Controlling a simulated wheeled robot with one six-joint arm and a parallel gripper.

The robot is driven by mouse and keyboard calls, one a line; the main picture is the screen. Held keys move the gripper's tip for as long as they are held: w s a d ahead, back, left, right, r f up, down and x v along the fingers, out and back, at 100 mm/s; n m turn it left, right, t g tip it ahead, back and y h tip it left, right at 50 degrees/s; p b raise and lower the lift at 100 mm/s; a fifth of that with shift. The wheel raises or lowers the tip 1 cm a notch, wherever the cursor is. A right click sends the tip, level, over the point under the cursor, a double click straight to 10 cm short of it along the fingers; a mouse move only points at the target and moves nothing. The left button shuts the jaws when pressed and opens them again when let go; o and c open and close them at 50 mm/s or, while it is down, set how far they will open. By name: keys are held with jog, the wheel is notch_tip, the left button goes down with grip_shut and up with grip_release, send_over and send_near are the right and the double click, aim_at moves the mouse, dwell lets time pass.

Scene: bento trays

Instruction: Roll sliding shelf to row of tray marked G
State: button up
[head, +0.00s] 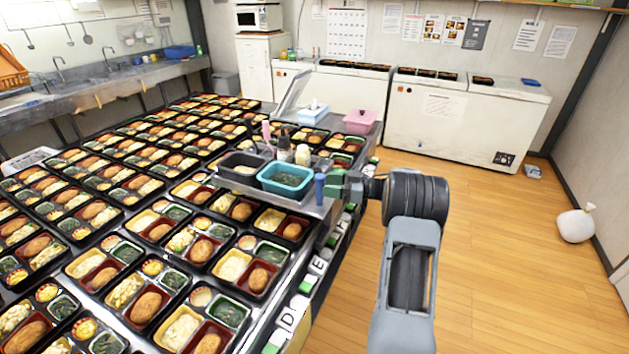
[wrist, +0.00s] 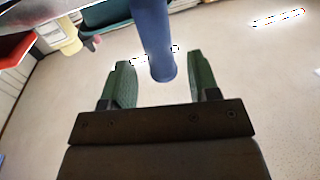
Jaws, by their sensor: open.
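The sliding shelf (head: 292,206) is a metal platform across the tray table in the head view. It carries a black bin, a teal bin (head: 286,181) and several bottles. A blue upright handle (head: 320,189) stands at its right end. My gripper (head: 335,184) is at that handle, beside the shelf's right end. In the wrist view my gripper (wrist: 164,84) is open, with its green fingers on either side of the blue handle (wrist: 152,40). Row markers D (head: 287,319) and E (head: 318,265) are readable along the table's right edge. I cannot read a G marker; my arm and the shelf cover part of that edge.
Rows of filled bento trays (head: 109,273) cover the table. A pink container (head: 360,121) and a blue tissue box (head: 313,112) sit at its far end. White chest freezers (head: 440,120) line the back wall. The wooden floor (head: 500,230) to the right is clear, apart from a white bag (head: 576,225).

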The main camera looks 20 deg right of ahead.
jog(key=shift+p+x, duration=0.45)
jog(key=shift+x, duration=2.3)
jog(key=shift+c, duration=0.2)
grip_shut()
